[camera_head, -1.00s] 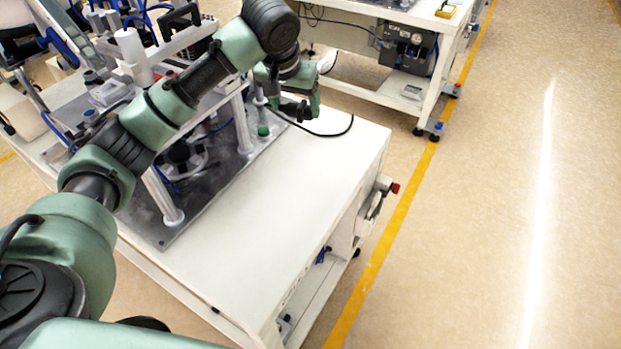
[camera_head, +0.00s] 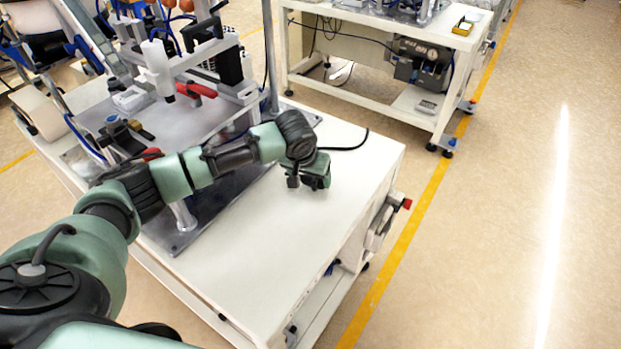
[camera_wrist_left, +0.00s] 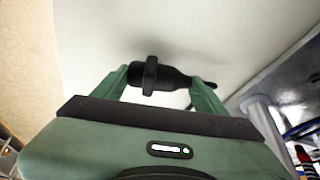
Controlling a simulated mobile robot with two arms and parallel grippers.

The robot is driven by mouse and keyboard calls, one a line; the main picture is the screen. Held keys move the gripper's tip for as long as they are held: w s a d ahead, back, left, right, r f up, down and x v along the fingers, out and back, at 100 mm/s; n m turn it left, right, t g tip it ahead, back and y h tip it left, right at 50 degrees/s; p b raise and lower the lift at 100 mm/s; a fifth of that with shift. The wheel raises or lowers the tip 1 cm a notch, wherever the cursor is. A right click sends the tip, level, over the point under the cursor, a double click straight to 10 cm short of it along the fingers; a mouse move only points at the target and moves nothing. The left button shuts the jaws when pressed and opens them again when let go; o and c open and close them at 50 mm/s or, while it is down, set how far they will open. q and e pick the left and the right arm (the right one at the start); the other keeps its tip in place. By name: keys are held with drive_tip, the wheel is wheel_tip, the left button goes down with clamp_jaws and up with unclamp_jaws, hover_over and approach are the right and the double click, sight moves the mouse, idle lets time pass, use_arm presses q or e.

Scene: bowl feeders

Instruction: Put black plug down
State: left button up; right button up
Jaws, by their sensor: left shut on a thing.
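The black plug (camera_wrist_left: 160,77) shows in the left wrist view, a dark cylinder with a wider collar and a thin tip. It lies crosswise between the two green fingers of my left gripper (camera_wrist_left: 158,80), which is shut on it. Behind it is the white tabletop (camera_wrist_left: 180,30). In the head view my left gripper (camera_head: 312,178) is low over the right part of the white tabletop (camera_head: 270,240), pointing down. I cannot tell whether the plug touches the table. My right gripper is not in view.
A machine with a grey base plate (camera_head: 180,238) and metal posts stands on the table's left side. A black cable (camera_head: 350,143) lies behind the gripper. The tabletop in front is clear. A second bench (camera_head: 380,70) stands at the back.

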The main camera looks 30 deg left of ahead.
use_arm(q)
drive_tip(key=shift+f, duration=0.45)
drive_tip(key=o, duration=1.5)
drive_tip(key=shift+f, duration=0.15)
drive_tip(key=shift+o, duration=0.2)
